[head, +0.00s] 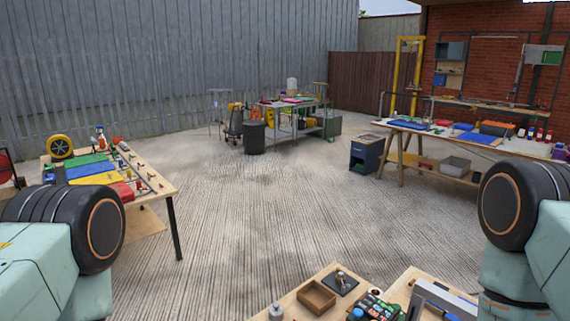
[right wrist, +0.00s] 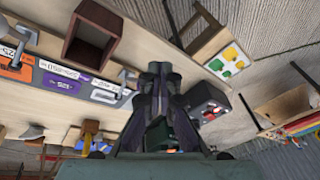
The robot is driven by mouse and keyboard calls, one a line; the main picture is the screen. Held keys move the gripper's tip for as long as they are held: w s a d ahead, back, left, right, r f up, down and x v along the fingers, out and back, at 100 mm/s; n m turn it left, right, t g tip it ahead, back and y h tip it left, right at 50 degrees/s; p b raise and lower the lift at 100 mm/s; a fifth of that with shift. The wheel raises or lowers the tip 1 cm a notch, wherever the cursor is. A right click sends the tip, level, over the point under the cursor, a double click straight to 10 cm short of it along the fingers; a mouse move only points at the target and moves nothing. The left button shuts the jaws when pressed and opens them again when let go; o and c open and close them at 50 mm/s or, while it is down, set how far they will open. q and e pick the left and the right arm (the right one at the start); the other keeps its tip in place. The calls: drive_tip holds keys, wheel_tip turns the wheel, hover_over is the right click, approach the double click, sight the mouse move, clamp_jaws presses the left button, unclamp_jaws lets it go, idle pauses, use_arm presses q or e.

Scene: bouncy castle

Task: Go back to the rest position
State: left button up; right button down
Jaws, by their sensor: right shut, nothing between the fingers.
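My right gripper (right wrist: 158,70) shows in the right wrist view, with its dark fingers together and nothing between them. Behind it in that view is a pale wooden table surface (right wrist: 125,45), seen at a tilt. I cannot tell how far the gripper is from that surface. In the head view only the upper links of my two arms show, at the left and right edges. Neither gripper shows there, and my left gripper is in no view.
A wooden table (head: 297,297) is close in front, with a brown tray (head: 316,297) on it. A table with coloured mats (head: 92,175) stands left, and a workbench (head: 402,155) stands right. A grey trolley (head: 300,130) and a black bin (head: 254,138) are farther back. The middle floor is clear.

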drive_tip(key=s+d+f+n+g+h, duration=0.1)
drive_tip(key=s+f+n+g, duration=0.15)
drive_tip(key=s, duration=0.85)
use_arm(q)
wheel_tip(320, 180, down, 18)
drive_tip(key=b, duration=1.7)
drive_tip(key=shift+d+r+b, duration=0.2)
drive_tip(key=shift+b, duration=0.2)
use_arm(e)
wheel_tip(320, 180, down, 16)
drive_tip(key=shift+w+m, duration=0.2)
drive_tip(key=shift+m, duration=0.15)
drive_tip(key=shift+g, duration=0.25)
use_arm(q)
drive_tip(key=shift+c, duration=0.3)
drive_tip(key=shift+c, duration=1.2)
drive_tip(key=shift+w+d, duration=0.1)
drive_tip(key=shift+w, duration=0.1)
use_arm(e)
drive_tip(key=shift+s+d, duration=0.1)
drive_tip(key=shift+s, duration=0.1)
